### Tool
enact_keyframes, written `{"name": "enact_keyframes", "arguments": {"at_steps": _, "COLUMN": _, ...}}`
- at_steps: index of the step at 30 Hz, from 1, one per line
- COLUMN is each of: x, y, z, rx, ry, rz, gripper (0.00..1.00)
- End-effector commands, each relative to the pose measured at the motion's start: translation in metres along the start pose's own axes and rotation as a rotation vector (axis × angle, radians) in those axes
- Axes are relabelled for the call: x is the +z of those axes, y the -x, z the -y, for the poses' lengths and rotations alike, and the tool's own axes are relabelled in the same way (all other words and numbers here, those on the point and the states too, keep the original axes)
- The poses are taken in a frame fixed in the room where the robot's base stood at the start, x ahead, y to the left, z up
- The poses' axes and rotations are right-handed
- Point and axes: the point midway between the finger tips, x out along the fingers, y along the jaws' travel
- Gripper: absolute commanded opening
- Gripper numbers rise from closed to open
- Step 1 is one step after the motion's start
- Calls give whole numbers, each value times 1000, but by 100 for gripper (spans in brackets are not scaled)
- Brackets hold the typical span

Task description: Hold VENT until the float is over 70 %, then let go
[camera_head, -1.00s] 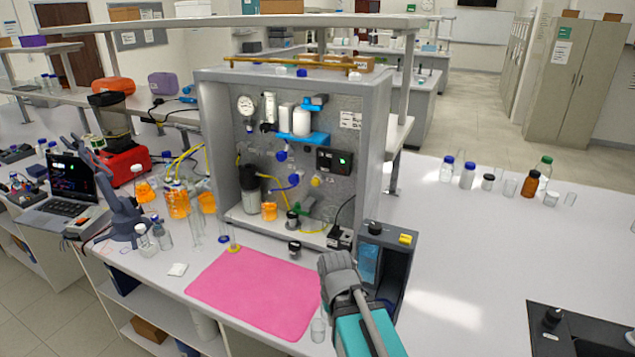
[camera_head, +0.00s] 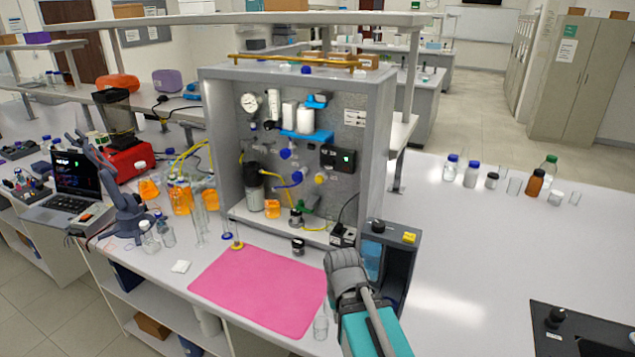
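The membrane rig is an open grey cabinet (camera_head: 382,130) with a round gauge (camera_head: 249,103), white cylinders (camera_head: 306,120) on a blue bracket, a dark box with a green light (camera_head: 338,158) and a yellow knob (camera_head: 319,178). I cannot read any VENT label, and neither the float nor its level can be made out. My gripper (camera_head: 342,258) is in front of the rig's lower right, by a dark grey unit with a yellow patch (camera_head: 409,237). Its fingers are seen from behind, so its opening and any contact are unclear.
A pink mat (camera_head: 258,290) lies in front of the rig, with a clear glass (camera_head: 321,327) at its right corner. Tall glass tubes and orange containers (camera_head: 181,200) stand left. Bottles (camera_head: 472,174) stand at the back right. The white bench right of the dark unit is largely clear.

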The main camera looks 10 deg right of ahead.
Motion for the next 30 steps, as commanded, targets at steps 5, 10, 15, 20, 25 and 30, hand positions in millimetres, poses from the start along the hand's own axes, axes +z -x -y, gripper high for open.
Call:
{"name": "enact_keyframes", "arguments": {"at_steps": 5, "x": -17, "y": -2, "z": 5, "rx": -27, "ry": 6, "rz": -43, "gripper": 0}}
{"name": "enact_keyframes", "arguments": {"at_steps": 10, "x": -61, "y": -3, "z": 14, "rx": -95, "ry": 8, "rz": -162, "gripper": 0}}
{"name": "enact_keyframes", "arguments": {"at_steps": 15, "x": -130, "y": 3, "z": 34, "rx": -205, "ry": 6, "rz": -360, "gripper": 0}}
{"name": "enact_keyframes", "arguments": {"at_steps": 20, "x": -204, "y": 20, "z": 50, "rx": -317, "ry": -26, "rz": -584, "gripper": 0}}
{"name": "enact_keyframes", "arguments": {"at_steps": 25, "x": -276, "y": 46, "z": 58, "rx": -420, "ry": -97, "rz": -819, "gripper": 0}}
{"name": "enact_keyframes", "arguments": {"at_steps": 30, "x": -339, "y": 77, "z": 54, "rx": -497, "ry": -202, "rz": -1042, "gripper": 0}}
